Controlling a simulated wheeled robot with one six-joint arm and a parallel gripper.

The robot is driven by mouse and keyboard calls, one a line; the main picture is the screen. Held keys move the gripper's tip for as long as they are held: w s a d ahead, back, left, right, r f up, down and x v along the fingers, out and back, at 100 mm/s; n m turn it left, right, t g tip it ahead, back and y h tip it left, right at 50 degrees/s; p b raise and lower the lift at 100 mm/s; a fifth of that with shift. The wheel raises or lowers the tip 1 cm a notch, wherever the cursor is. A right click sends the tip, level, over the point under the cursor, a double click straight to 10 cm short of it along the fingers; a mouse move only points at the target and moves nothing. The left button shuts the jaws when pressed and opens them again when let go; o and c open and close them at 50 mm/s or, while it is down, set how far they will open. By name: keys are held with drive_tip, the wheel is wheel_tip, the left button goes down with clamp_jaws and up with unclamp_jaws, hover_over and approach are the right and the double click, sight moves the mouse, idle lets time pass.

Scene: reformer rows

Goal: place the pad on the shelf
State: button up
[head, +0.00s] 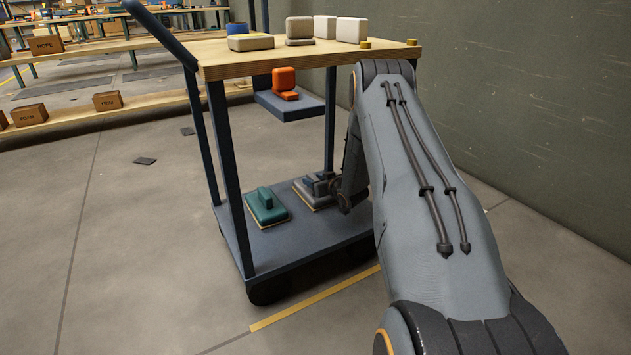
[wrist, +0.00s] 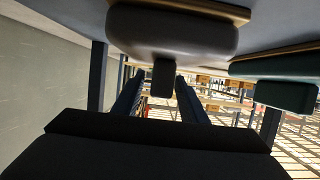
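A grey pad (head: 305,196) with an upright handle lies on the trolley's lower deck (head: 300,240). A teal pad (head: 267,206) with a similar handle lies to its left. My gripper (head: 322,183) is low over the deck at the grey pad, partly hidden by my arm. In the wrist view, which looks upside down, my gripper's two blue fingers (wrist: 157,88) are apart, with the grey pad's dark handle (wrist: 163,78) by the gap between their tips. I cannot tell whether they touch it. The teal pad (wrist: 285,93) is at the right. A small blue shelf (head: 290,107) holds an orange object (head: 285,82).
The trolley's wooden top (head: 225,65) carries several pale blocks and a pad-like block (head: 250,42). Dark posts (head: 232,170) frame the lower deck. A green-grey wall (head: 540,100) stands at the right. Low racks with brown boxes (head: 107,101) are at the far left; floor between is mostly clear.

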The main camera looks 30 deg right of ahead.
drive_tip(key=shift+s+r, duration=0.25)
drive_tip(key=shift+s, duration=0.05)
drive_tip(key=p+v, duration=0.6)
drive_tip(key=v, duration=0.5)
drive_tip(key=shift+s, duration=0.2)
drive_tip(key=shift+d, duration=0.1)
